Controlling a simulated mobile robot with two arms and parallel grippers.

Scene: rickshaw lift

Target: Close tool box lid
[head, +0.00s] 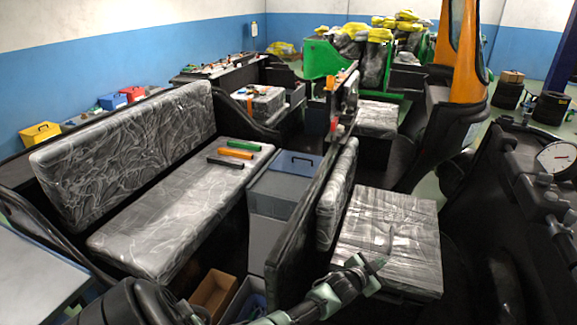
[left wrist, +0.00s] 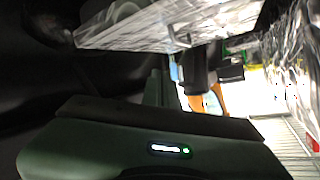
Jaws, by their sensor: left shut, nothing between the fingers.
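A grey box (head: 275,223) with a flat blue-grey top and a dark handle stands between the long bench seat and the upright partition; it looks like the tool box. Its top appears to lie flat, but I cannot tell whether it is fully shut. My left gripper (head: 372,266) is shut and empty, over the front edge of the plastic-wrapped front seat (head: 390,235), right of the partition and apart from the grey box. In the left wrist view, my green gripper housing fills the bottom, with wrapped seats above; the box is not recognisable there. My right gripper is not in view.
The dark partition (head: 300,235) stands between my left gripper and the grey box. Orange, green and black blocks lie on the wrapped bench (head: 165,225). A brown open box (head: 213,292) sits low in front. Dark handlebars with a gauge (head: 556,157) are at right.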

